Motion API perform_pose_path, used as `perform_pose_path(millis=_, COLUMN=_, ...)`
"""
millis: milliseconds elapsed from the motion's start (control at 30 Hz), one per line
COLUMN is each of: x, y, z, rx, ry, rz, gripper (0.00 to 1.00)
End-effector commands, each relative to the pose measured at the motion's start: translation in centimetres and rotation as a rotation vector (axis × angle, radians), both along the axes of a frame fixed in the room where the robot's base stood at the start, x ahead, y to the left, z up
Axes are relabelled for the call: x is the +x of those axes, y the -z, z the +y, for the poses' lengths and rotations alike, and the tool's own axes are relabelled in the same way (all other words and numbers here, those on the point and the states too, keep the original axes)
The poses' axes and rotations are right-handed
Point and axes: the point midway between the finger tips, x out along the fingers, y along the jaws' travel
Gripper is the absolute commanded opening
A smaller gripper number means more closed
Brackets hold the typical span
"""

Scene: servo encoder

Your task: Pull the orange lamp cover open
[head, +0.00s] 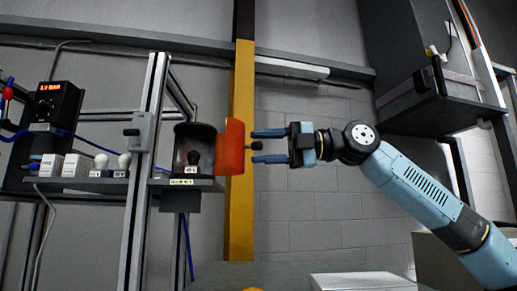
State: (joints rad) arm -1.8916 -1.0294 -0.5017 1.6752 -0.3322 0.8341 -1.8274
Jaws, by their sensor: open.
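The orange lamp cover (230,148) is a curved panel at the right side of a dark, rounded lamp housing (196,133). The cover stands swung out, and the housing's inside shows with a dark bulb (193,158) in it. A small dark knob (256,144) sticks out from the cover's right side. My gripper (268,146) comes from the right and points left. Its two blue fingers are open, one above and one below the knob, with gaps to it. Whether a fingertip touches the cover cannot be told.
A metal frame post (145,155) stands left of the housing. A shelf (90,184) farther left holds white boxes and bulbs, with a red-lit display box (56,104) above. A yellow post (241,215) rises behind the cover. A dark cabinet (437,100) hangs upper right.

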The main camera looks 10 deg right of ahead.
Motion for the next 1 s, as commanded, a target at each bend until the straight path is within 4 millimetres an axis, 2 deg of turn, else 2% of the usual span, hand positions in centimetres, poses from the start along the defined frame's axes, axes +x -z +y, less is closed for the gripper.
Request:
perform_pose_path(millis=600, x=-1.8, y=-0.4, z=-10.8, rx=0.001, ry=0.003, rz=0.001, gripper=0.46)
perform_pose_path(millis=800, x=-2.2, y=-0.4, z=-12.5, rx=-0.001, ry=0.000, rz=0.001, gripper=0.46)
perform_pose_path(millis=1000, x=-2.2, y=-0.5, z=-12.9, rx=0.000, ry=0.000, rz=0.001, gripper=0.46)
